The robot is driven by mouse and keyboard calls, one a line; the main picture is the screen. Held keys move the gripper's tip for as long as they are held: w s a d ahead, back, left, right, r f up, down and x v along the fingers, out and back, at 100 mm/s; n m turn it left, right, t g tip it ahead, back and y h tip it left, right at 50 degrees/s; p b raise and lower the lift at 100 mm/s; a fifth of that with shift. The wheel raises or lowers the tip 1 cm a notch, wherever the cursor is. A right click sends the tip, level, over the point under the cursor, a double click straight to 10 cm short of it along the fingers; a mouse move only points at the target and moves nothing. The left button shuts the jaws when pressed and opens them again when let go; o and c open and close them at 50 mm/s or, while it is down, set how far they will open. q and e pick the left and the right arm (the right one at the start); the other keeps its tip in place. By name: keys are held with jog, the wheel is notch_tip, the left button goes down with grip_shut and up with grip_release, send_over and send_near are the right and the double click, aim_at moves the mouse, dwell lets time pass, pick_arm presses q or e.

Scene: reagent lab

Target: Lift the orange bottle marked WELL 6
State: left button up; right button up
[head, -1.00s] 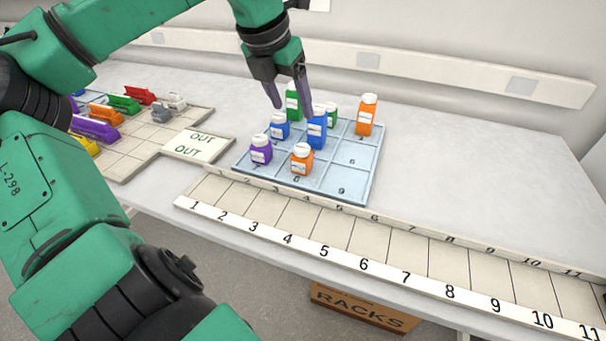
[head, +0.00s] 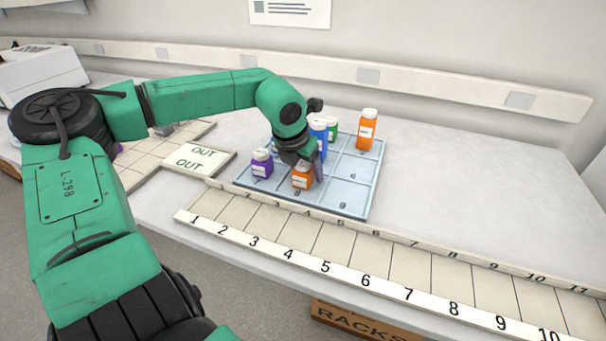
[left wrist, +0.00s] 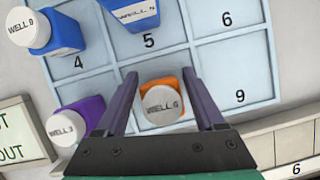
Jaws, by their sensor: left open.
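The orange bottle marked WELL 6 (left wrist: 161,101) has a white cap and stands in the front middle compartment of the blue tray (left wrist: 210,65). In the head view this orange bottle (head: 302,177) is partly covered by my left gripper (head: 307,168). In the left wrist view my left gripper (left wrist: 160,95) is open, with one finger on each side of the bottle. I see a gap at the left finger; whether the right finger touches the bottle I cannot tell. My right gripper is not in view.
A purple bottle (left wrist: 78,122) marked WELL 3 stands close to the left finger. Blue bottles (left wrist: 136,12) and (left wrist: 48,32) stand behind. Another orange bottle (head: 367,130) stands at the tray's back right. A numbered rack (head: 390,275) runs along the front. Compartments 6 and 9 are empty.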

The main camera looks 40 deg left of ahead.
pick_arm(q)
jog(key=shift+r, duration=0.1)
grip_shut()
